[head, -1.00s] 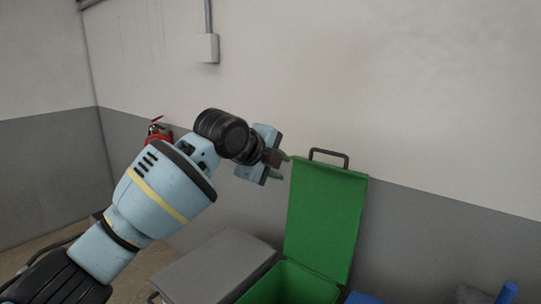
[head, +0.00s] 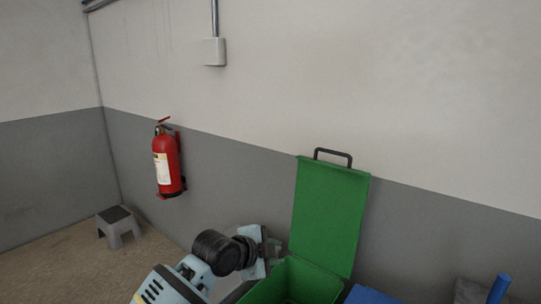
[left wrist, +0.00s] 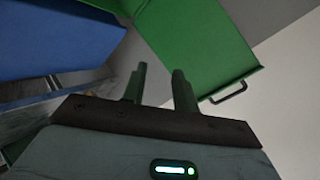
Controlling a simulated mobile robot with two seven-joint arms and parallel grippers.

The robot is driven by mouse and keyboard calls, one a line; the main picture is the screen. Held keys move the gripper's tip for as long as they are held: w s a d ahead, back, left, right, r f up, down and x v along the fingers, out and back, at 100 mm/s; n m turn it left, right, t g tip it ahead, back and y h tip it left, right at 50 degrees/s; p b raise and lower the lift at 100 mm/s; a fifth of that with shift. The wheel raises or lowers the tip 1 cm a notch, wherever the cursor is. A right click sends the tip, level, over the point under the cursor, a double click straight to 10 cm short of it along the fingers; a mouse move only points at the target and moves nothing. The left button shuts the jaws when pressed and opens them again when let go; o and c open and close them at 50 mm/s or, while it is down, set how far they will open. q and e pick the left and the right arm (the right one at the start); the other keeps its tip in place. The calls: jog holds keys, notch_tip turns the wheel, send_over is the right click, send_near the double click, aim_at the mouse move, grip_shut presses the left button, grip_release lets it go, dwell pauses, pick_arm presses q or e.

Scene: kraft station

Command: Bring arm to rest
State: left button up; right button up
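My left gripper (head: 274,246) is low in the head view, just left of the green bin (head: 276,287), whose lid (head: 328,215) stands open against the wall. In the left wrist view its two green fingers (left wrist: 158,88) stand apart with nothing between them. The green lid (left wrist: 200,45) and its dark handle (left wrist: 229,92) show beyond the fingers there. My right gripper is in neither view.
A blue bin (left wrist: 60,40) lies beside the green one; a blue part also shows in the head view (head: 368,295). A red fire extinguisher (head: 167,162) hangs on the wall. A grey step stool (head: 118,227) stands on the open floor at left.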

pick_arm(q)
jog(key=s+a+f+n+y+p, duration=0.1)
jog(key=s+a+f+n, duration=0.35)
jog(key=s+f, duration=0.55)
jog(key=s+a+f+n+y+p, duration=0.1)
jog(key=s+a+f+n, duration=0.3)
jog(key=s+f, duration=0.6)
jog(key=s+a+f+n+y, duration=0.1)
jog(key=s+a+f+n, duration=0.1)
jog(key=s, duration=0.7)
jog(key=s+a+f+n+y, duration=0.1)
jog(key=s+a+f+n, duration=0.2)
jog(key=s+a, duration=0.3)
jog(key=s+a+f+n+y+p, duration=0.1)
jog(key=s+a+f+n, duration=0.2)
jog(key=s, duration=0.9)
jog(key=shift+a+f+n+y, duration=0.2)
jog(key=shift+a+n+y, duration=0.3)
jog(key=shift+a, duration=0.3)
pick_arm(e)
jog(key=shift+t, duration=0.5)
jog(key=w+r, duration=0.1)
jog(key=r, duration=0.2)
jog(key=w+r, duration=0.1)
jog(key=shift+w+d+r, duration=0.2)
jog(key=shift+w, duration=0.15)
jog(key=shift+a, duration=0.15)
